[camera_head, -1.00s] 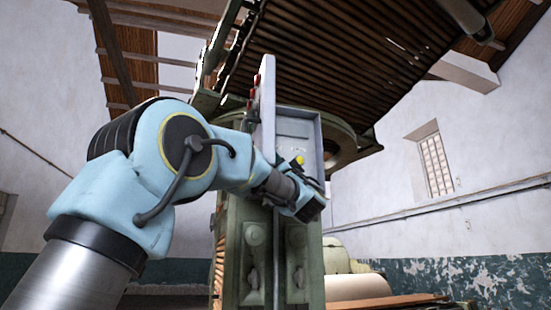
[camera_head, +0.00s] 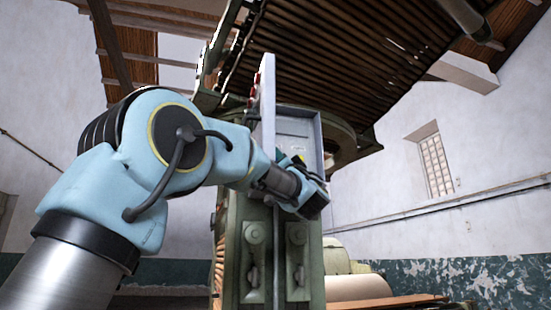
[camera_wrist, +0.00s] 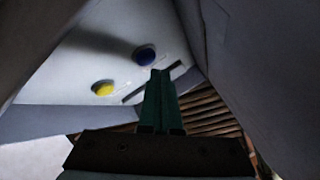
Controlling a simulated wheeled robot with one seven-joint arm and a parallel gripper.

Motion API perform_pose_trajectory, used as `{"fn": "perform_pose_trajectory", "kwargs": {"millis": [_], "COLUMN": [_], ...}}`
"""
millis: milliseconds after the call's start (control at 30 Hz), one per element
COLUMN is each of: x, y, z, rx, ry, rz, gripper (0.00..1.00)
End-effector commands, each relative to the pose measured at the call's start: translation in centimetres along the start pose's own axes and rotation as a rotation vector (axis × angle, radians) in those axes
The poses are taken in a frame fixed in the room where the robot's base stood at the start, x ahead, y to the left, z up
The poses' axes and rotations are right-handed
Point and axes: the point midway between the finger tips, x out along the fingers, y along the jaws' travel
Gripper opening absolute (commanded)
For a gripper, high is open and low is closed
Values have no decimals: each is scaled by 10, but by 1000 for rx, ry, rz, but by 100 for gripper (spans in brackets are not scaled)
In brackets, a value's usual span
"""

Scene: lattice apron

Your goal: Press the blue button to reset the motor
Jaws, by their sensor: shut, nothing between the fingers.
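The blue button (camera_wrist: 146,55) is a dark blue dome on the pale panel inside an open box, in the wrist view. A yellow button (camera_wrist: 103,88) sits to its lower left. My gripper (camera_wrist: 160,72) has its two green fingers shut together with nothing between them. The fingertips appear just below and right of the blue button; I cannot tell whether they touch it. In the head view the open grey control box (camera_head: 313,128) stands above my wrist, and the blue button cannot be made out there.
The box door (camera_head: 267,100) stands open on the left, close beside my forearm. Box walls flank the fingers in the wrist view. A green machine column (camera_head: 238,250) stands below, and a large slatted wooden structure (camera_head: 340,60) hangs overhead.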

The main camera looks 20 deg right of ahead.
Motion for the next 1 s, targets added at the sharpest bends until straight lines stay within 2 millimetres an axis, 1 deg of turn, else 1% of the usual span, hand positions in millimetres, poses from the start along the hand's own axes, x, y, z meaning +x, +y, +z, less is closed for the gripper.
{"fn": "perform_pose_trajectory", "kwargs": {"millis": [267,733,1000], "x": [-3,-33,-35], "y": [-2,-23,-26], "z": [-2,-23,-26], "rx": [-1,-2,0], "ry": [0,1,0], "rz": [0,1,0], "gripper": [0,0,0]}}
